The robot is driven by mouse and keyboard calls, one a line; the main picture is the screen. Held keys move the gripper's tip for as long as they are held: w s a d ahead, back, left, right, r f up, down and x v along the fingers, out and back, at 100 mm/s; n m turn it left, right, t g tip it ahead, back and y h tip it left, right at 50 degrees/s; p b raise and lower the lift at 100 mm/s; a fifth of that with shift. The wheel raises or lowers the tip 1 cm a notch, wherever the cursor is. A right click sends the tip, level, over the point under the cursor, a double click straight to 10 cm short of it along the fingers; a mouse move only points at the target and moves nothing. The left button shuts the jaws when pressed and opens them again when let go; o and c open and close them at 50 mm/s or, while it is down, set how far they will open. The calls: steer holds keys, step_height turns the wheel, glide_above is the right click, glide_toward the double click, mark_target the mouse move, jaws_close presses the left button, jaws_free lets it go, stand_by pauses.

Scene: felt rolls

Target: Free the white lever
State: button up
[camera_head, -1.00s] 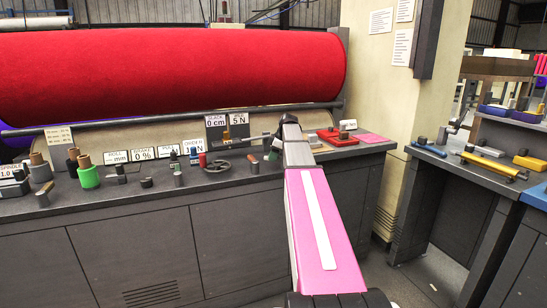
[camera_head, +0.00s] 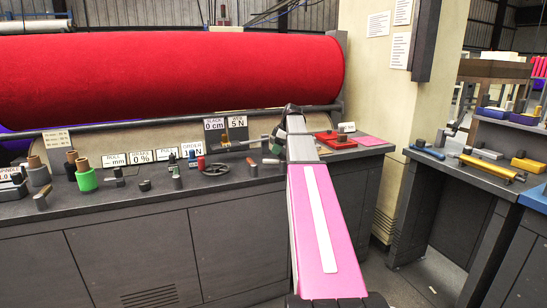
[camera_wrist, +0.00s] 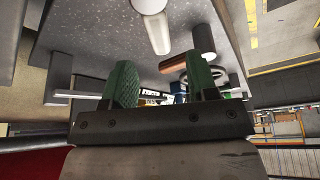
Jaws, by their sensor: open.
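My gripper (camera_head: 279,138) is at the far end of my pink arm, over the right part of the grey console below the red roll. In the wrist view its two green-padded fingers (camera_wrist: 162,88) are spread apart with nothing between them. A pale, rounded handle (camera_wrist: 157,32), which looks like the white lever, lies beyond the fingertips in the wrist view, apart from them. In the head view my gripper and arm cover part of this area, and I cannot clearly pick out the lever or what holds it.
A dark handwheel (camera_head: 216,169), a green spool (camera_head: 86,178) and several knobs stand on the console (camera_head: 120,205). A red tray (camera_head: 335,140) and a pink sheet (camera_head: 368,141) lie right of my arm. The big red roll (camera_head: 170,75) is behind.

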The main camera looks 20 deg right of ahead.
steer(key=v, duration=0.5)
stand_by(0.4)
